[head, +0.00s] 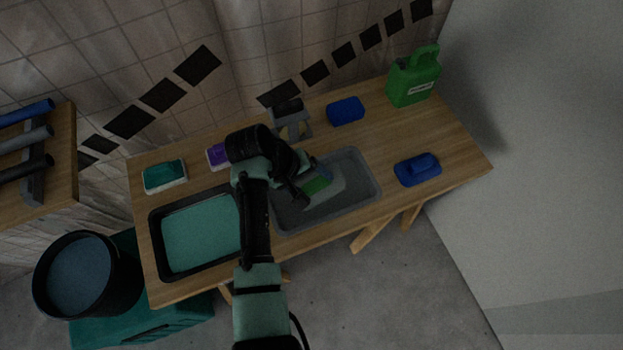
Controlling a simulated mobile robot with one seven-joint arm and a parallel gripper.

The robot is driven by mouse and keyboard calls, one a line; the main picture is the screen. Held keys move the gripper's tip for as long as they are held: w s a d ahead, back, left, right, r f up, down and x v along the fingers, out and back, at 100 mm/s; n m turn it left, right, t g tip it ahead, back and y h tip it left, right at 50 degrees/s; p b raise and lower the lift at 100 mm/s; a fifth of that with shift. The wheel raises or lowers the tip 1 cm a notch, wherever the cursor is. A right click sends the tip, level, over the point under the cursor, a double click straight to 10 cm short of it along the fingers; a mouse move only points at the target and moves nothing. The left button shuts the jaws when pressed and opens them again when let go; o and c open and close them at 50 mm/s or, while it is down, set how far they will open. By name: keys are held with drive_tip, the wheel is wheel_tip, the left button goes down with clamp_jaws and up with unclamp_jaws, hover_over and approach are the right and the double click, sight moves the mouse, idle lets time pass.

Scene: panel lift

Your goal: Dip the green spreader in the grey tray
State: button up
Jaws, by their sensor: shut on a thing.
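The grey tray (359,199) lies on the wooden table, to the right of a black tray. My gripper (310,187) is over the left part of the grey tray, partly hidden behind my arm. It is shut on the green spreader (318,186), whose green part shows just beyond the gripper with a paler grey-green area around it. The spreader is over or in the tray; I cannot tell whether it touches the tray's contents.
A black tray of teal liquid (203,234) stands at left. A teal-and-white box (165,176), a purple box (218,157), a blue block (345,111), a green jug (413,79) and a blue float (418,169) stand around. A dark bucket (78,274) is lower left.

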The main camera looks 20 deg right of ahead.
drive_tip(key=shift+r+p, duration=3.9)
drive_tip(key=shift+f, duration=0.1)
